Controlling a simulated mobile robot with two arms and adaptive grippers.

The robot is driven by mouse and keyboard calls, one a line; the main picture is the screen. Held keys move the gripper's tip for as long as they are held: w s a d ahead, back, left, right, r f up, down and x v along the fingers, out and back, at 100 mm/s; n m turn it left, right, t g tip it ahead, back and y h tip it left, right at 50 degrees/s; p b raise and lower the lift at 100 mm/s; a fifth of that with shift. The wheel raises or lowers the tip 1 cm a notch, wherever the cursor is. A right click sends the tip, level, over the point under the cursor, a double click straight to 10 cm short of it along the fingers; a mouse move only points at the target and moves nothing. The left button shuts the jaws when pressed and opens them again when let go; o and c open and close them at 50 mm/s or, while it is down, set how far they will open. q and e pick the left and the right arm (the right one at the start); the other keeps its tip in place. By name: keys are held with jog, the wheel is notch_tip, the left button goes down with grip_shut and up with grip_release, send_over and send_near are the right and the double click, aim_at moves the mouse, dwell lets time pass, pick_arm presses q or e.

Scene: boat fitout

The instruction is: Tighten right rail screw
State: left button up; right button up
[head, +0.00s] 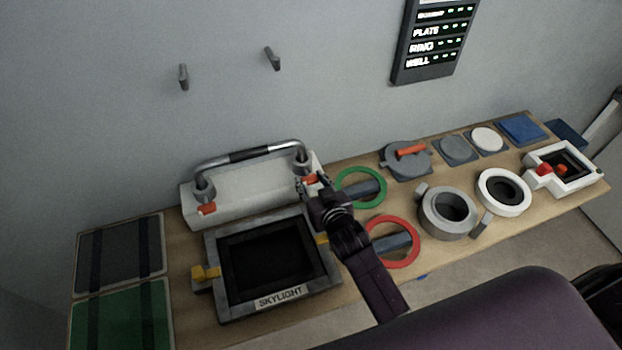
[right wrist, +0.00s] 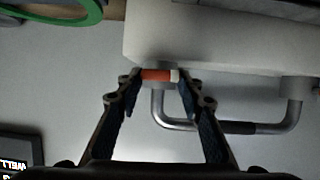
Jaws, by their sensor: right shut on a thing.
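The right rail screw, with a red-orange head (right wrist: 156,76), sits at the foot of the right post of the metal grab rail (head: 285,148). My right gripper (head: 309,187) reaches it from the front. In the right wrist view its two fingertips (right wrist: 159,80) close on either side of the screw head. The rail, with a dark grip in its middle, also shows in the right wrist view (right wrist: 296,113). It stands on a white block (head: 240,185). The left rail screw (head: 207,209) has a red head at the left post. My left gripper is out of view.
A skylight frame (head: 222,305) with yellow latches lies in front of the block. A green ring (head: 341,187) and a red ring (head: 414,245) lie right of my arm. Grey and white fittings fill the right bench. A sign (head: 400,72) hangs on the wall.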

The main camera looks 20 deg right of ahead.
jog(key=o, duration=1.2)
jog(key=shift+c, duration=0.2)
jog(key=v, duration=1.2)
